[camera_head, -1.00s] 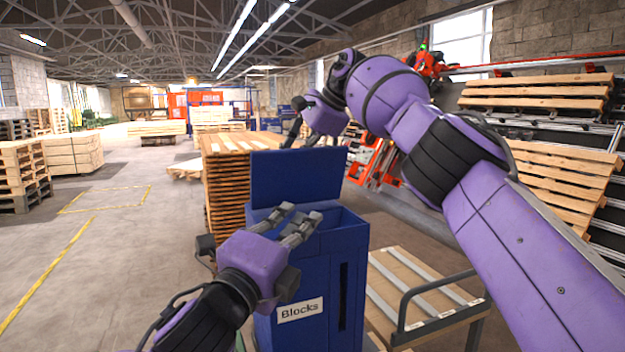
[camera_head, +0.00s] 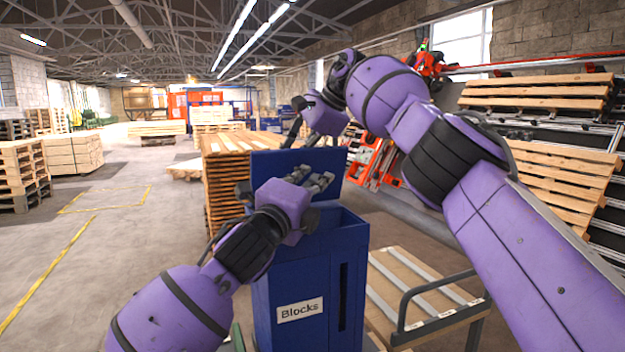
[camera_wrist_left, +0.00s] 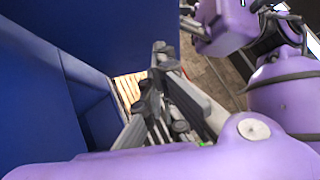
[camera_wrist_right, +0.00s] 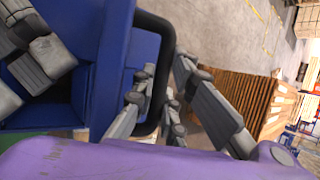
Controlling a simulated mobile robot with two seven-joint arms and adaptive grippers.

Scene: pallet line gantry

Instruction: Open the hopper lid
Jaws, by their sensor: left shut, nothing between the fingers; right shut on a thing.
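The blue hopper (camera_head: 310,255) with a "Blocks" label stands in front of me, its top open. Its blue lid (camera_head: 268,162) stands raised and nearly upright at the far side. My right gripper (camera_head: 303,130) is behind the lid's top edge. In the right wrist view, its fingers (camera_wrist_right: 160,85) are shut on a black bar handle (camera_wrist_right: 162,40) beside the lid. My left gripper (camera_head: 318,178) is shut and empty, in front of the lid and above the hopper opening. From the head I cannot tell whether it touches the lid.
A stack of wooden pallets (camera_head: 226,190) stands close behind the hopper. A low cart with a grey rail (camera_head: 440,318) is just right of it. My right arm spans the space above the cart. The floor at the left (camera_head: 110,250) is clear.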

